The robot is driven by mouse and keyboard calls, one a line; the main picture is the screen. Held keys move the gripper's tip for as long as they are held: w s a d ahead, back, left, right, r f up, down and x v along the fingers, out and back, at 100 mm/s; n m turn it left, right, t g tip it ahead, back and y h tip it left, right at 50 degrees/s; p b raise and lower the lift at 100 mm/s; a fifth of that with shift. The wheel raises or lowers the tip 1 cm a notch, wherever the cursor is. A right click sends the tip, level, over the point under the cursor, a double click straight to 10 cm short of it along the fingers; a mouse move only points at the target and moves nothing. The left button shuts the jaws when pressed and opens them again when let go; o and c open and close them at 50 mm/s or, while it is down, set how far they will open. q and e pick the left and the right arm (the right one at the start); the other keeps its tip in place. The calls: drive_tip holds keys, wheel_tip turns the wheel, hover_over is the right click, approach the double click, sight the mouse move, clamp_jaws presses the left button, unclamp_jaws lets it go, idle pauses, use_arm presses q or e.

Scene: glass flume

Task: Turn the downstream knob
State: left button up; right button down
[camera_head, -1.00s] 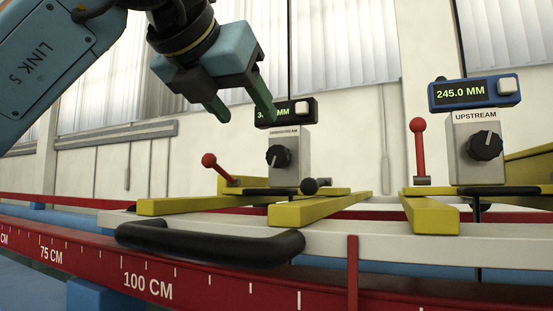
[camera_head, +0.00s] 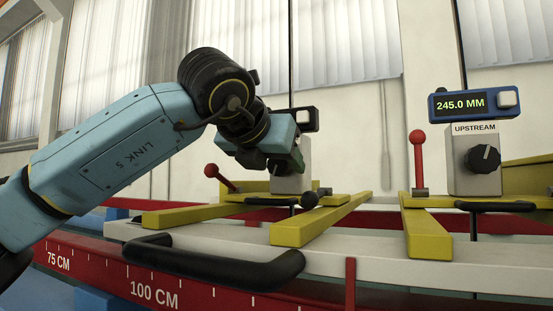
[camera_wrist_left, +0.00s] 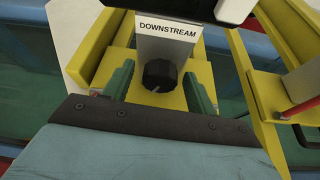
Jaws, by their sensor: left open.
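The downstream knob (camera_wrist_left: 160,75) is black with a pale pointer line and sits on the front of the grey box (camera_wrist_left: 168,45) labelled DOWNSTREAM. In the wrist view my left gripper (camera_wrist_left: 158,90) is open, with one green finger on each side of the knob; I cannot tell whether either finger touches it. In the head view my left gripper (camera_head: 285,160) is in front of the downstream box (camera_head: 292,180) and hides the knob. My right gripper is not in view.
The upstream box (camera_head: 472,178) with its own black knob (camera_head: 483,159) and a blue 245.0 MM display (camera_head: 473,101) stands to the right. A red-topped lever (camera_head: 221,177) is left of the downstream box. Yellow rails (camera_head: 320,220) and a black handle (camera_head: 215,262) lie in front.

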use_arm(q)
drive_tip(key=shift+c, duration=0.6)
drive_tip(key=c, duration=0.9)
drive_tip(key=shift+a+f+n+g+h+b, duration=0.15)
drive_tip(key=shift+n+g+h+b, duration=0.15)
drive_tip(key=shift+n+h+b, duration=0.9)
drive_tip(key=shift+n+g+h+b, duration=0.35)
drive_tip(key=shift+n+b, duration=0.75)
drive_tip(key=shift+b, duration=0.6)
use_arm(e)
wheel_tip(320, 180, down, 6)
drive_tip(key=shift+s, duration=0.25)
use_arm(q)
drive_tip(key=shift+w, duration=0.1)
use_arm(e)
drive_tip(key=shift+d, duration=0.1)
use_arm(q)
drive_tip(key=o, duration=1)
